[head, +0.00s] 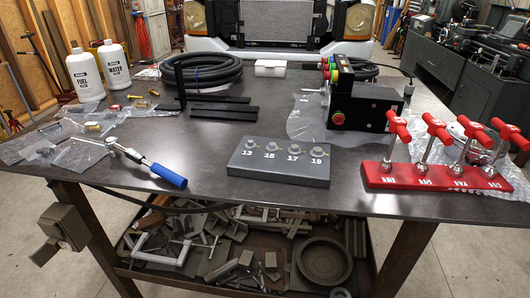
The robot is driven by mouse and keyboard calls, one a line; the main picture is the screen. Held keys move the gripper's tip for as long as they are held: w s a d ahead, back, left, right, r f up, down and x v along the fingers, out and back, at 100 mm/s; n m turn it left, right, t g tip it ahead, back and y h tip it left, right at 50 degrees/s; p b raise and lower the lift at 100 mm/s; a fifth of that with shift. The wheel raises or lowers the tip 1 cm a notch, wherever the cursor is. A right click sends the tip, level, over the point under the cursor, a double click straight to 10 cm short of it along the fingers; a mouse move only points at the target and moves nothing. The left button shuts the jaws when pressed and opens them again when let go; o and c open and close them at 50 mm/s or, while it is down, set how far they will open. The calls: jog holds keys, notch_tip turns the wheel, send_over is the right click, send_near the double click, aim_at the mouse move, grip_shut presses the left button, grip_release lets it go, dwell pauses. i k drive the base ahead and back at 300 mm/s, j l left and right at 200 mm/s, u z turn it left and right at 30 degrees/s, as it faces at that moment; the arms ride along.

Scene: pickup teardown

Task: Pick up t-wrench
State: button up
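Several T-wrenches stand upright in a row in a red holder block (377,180) at the right front of the table. Each has a red T-shaped handle and a bare metal shaft. The leftmost T-wrench (398,124) is beside the second one (436,126), then come the third (474,131) and the rightmost (510,135). Their lower ends sit in the block, which has white labels on its front that are too small to read surely. My gripper is not in view.
A dark block (278,172) labelled 13, 15, 17, 19 is left of the holder. A blue-handled tool (165,175) lies at the front left. A black control box (365,106) stands behind. Coiled hose (200,72) and bottles (87,75) are farther back. A cluttered shelf is below.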

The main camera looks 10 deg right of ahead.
aim_at(473, 130)
jog(key=z, duration=1.35)
jog(key=i+l+u, duration=0.1)
jog(key=i+l, duration=0.1)
jog(key=i, duration=0.1)
